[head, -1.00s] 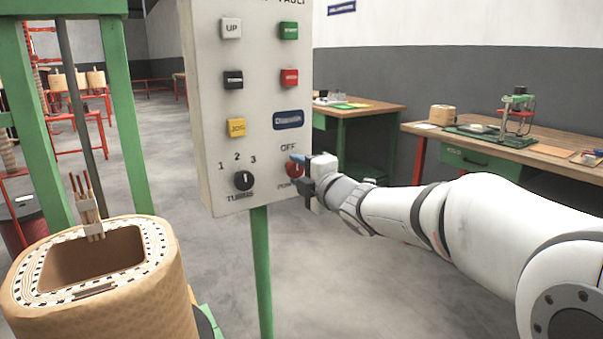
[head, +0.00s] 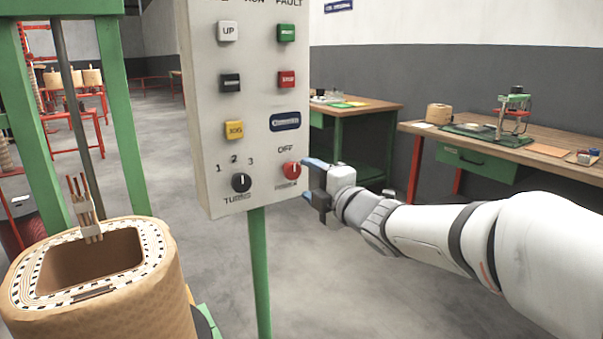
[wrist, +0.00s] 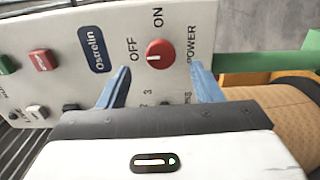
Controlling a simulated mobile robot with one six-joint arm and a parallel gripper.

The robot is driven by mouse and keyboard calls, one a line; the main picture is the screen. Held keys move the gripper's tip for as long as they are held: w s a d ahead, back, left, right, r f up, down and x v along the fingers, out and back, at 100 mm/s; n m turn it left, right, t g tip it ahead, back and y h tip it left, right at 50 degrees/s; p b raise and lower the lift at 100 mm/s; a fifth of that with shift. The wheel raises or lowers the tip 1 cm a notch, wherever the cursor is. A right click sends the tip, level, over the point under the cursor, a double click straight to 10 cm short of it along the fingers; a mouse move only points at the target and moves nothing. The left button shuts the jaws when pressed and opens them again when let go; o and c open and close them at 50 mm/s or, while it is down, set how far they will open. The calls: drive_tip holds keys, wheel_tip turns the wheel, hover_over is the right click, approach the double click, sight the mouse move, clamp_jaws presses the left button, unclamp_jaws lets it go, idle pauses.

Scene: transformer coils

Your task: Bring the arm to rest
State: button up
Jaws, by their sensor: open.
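My gripper (head: 314,178) is in front of the lower right of a white control panel (head: 207,120). In the wrist view its two blue fingers (wrist: 158,88) are spread apart with nothing between them. Beyond them is the round red power knob (wrist: 160,54), which also shows in the head view (head: 291,169), just left of the fingertips. The fingers look clear of the knob. My white arm (head: 430,232) reaches in from the right, stretched out toward the panel.
A paper-wrapped coil (head: 110,295) stands at the lower left beside a green frame (head: 122,110). A green post (head: 260,270) carries the panel. Workbenches (head: 560,160) stand at the back right. Open grey floor (head: 330,285) lies below my arm.

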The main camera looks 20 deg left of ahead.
drive_tip(key=shift+v, duration=0.9)
